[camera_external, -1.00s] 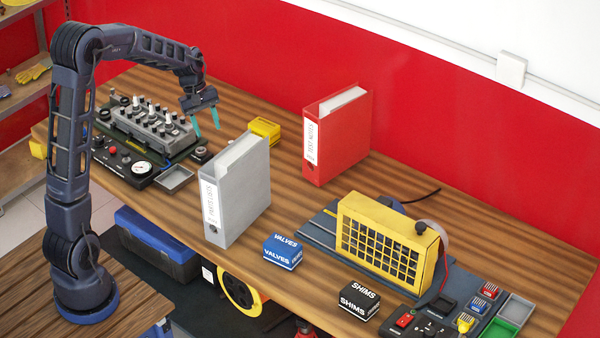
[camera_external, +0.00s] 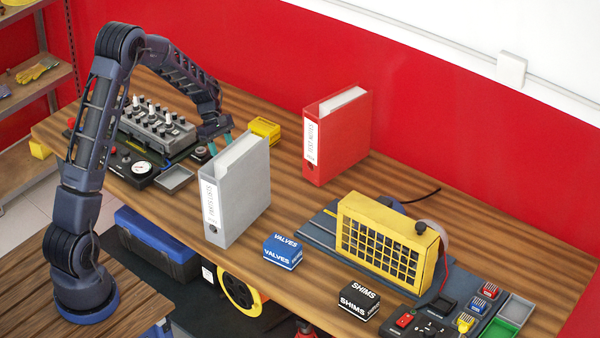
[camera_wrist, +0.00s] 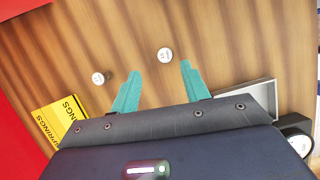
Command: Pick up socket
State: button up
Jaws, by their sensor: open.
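In the wrist view, two small round pieces with pale marked tops stand on the wooden table: one (camera_wrist: 165,55) lies between and just beyond my fingertips, the other (camera_wrist: 98,78) is left of the left finger. They look like sockets, but their marks are too small to read. My gripper (camera_wrist: 160,72) is open, with its teal fingers apart and nothing between them. In the external view my gripper (camera_external: 220,145) is low behind the grey binder (camera_external: 240,195). The binder hides part of the fingers and the table there, and neither piece shows.
An engine trainer (camera_external: 155,128) stands left in the external view. A red binder (camera_external: 340,140) stands right, with bare table between binders.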

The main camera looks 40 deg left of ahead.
jog(key=x, duration=0.4)
jog(key=s+x, duration=0.1)
jog(key=x, duration=0.2)
jog(key=shift+f, duration=0.1)
grip_shut()
